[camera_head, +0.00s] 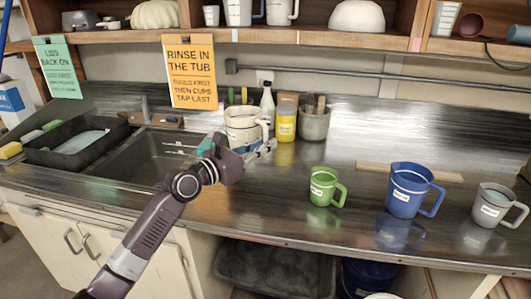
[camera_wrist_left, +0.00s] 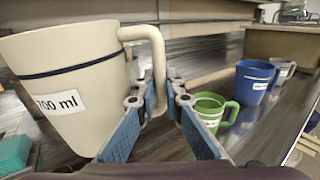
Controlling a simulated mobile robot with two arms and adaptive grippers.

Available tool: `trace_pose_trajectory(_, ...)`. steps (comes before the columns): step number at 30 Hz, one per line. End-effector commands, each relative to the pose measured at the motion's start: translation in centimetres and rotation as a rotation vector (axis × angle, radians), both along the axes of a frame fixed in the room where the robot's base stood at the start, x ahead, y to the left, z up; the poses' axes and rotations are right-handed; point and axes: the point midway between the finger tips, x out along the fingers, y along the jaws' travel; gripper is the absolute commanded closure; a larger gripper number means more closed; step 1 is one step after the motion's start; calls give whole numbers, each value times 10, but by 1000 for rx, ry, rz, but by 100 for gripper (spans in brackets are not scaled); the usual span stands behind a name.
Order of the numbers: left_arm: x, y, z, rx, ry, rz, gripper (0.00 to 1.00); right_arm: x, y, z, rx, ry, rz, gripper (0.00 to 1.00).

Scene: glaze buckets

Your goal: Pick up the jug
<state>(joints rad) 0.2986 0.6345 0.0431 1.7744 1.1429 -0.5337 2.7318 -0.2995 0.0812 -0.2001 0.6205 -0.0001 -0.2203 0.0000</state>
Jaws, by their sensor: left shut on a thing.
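The cream jug (camera_head: 241,128) with a dark band stands out at the back of the counter, right of the sink. In the left wrist view the cream jug (camera_wrist_left: 75,75) fills the left side, with a label reading 700 ml and its handle towards the fingers. My left gripper (camera_head: 262,152) is at the jug's right side. In the left wrist view the blue-padded fingers of my left gripper (camera_wrist_left: 162,92) are shut on the handle. The jug's base is partly hidden, so I cannot tell whether it touches the counter. My right gripper is not in view.
A green jug (camera_head: 322,187), a blue jug (camera_head: 405,190) and a grey jug (camera_head: 489,205) stand along the right counter. A white bottle (camera_head: 267,103), yellow container (camera_head: 285,124) and grey pot (camera_head: 314,124) stand behind. The sink (camera_head: 135,160) and black tray (camera_head: 42,154) are left.

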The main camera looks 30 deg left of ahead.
Motion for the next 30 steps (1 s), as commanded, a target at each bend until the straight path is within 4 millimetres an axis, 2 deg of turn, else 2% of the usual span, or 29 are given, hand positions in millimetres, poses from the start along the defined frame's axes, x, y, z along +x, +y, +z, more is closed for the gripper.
trace_pose_trajectory(1,0,1,13,2,-16,2,100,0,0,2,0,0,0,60)
trace_pose_trajectory(3,0,1,20,2,-16,2,100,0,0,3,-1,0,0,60)
trace_pose_trajectory(12,0,1,40,1,-15,2,100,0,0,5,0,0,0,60)
trace_pose_trajectory(30,0,1,53,2,-13,3,100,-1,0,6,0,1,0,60)
